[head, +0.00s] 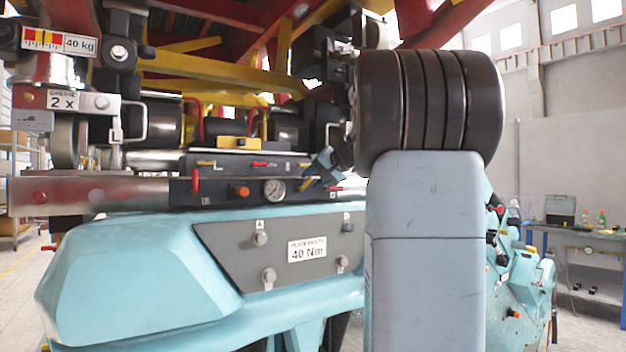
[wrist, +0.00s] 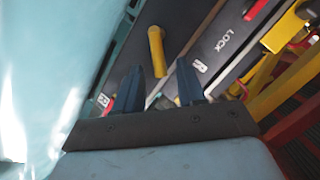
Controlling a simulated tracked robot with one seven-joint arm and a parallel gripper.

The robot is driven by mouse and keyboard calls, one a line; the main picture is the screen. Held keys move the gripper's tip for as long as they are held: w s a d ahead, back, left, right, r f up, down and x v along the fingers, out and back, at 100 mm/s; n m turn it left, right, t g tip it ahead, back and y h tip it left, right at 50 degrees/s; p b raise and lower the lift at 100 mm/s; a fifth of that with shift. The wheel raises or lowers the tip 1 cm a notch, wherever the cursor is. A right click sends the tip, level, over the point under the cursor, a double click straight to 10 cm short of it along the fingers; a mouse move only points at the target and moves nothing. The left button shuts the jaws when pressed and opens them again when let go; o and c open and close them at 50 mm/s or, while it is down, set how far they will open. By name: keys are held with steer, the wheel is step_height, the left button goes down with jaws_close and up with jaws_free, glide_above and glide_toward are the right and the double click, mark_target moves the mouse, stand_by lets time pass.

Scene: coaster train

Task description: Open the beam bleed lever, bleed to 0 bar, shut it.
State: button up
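A dark beam panel (head: 232,192) carries a round white-faced pressure gauge (head: 274,189); its needle is too small to read. A yellow lever (head: 307,182) sits right of the gauge, close to my gripper (head: 321,178). In the wrist view my gripper (wrist: 159,66) is open, its two dark blue fingers spread apart. A yellow-handled lever (wrist: 156,43) shows between and beyond the fingertips; I cannot tell whether they touch it. No label readable here names the bleed lever.
A red lever (head: 195,181) stands left of the gauge beside an orange knob (head: 241,191). Another red lever (head: 260,164) lies on the upper rail. A turquoise cover (head: 130,270) juts out below.

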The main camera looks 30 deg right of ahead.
steer(key=v, duration=1.3)
steer(key=shift+s+r, duration=0.2)
steer(key=shift+s, duration=0.15)
